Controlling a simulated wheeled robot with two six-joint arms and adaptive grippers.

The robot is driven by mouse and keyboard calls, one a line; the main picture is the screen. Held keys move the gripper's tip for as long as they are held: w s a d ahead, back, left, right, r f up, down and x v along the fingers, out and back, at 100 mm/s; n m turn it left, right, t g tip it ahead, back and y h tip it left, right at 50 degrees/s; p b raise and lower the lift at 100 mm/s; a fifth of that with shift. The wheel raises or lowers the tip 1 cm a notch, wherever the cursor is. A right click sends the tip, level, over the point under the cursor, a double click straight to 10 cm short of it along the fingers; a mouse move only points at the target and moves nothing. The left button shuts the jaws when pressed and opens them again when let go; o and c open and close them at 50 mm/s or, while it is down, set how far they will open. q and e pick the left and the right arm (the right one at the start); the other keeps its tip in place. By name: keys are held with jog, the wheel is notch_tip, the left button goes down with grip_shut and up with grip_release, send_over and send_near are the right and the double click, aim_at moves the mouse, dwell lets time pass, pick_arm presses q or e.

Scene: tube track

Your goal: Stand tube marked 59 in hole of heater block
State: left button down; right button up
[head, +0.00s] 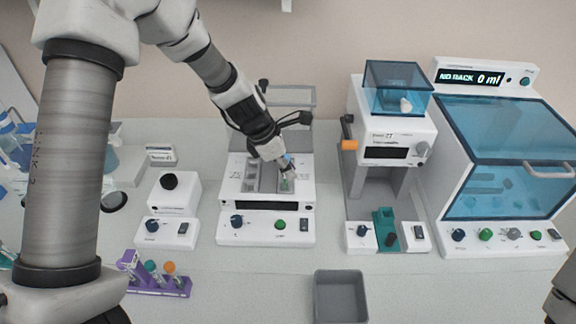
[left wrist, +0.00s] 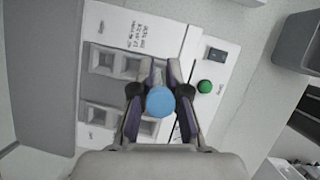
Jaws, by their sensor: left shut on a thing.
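My left gripper (head: 286,168) is shut on a tube with a round blue cap (left wrist: 160,101), over the heater block. The cap is seen from above between the fingers in the left wrist view, and it hides most of the tube, so I cannot read its mark. The heater block (head: 265,205) is a white unit with a grey top that has square wells, a dark display, a knob and a green button. I cannot tell whether the tube's lower end is inside a hole.
A purple rack (head: 175,288) with several capped tubes stands at front left. A grey open bin (head: 341,297) lies at front centre. A small white knob unit (head: 168,205) is left of the heater block; a machine with a blue hood (head: 397,87) is right of it.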

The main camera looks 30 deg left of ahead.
pick_arm(q)
jog(key=shift+f, duration=0.1)
dwell(0.3)
jog(key=shift+f+b, duration=0.35)
jog(key=shift+f, duration=0.2)
jog(key=c, duration=1.1)
grip_release()
jog(key=shift+r, duration=0.1)
jog(key=v, duration=1.1)
jog(key=shift+r, duration=0.35)
jog(key=shift+s+a, duration=0.1)
jog(key=shift+s, duration=0.05)
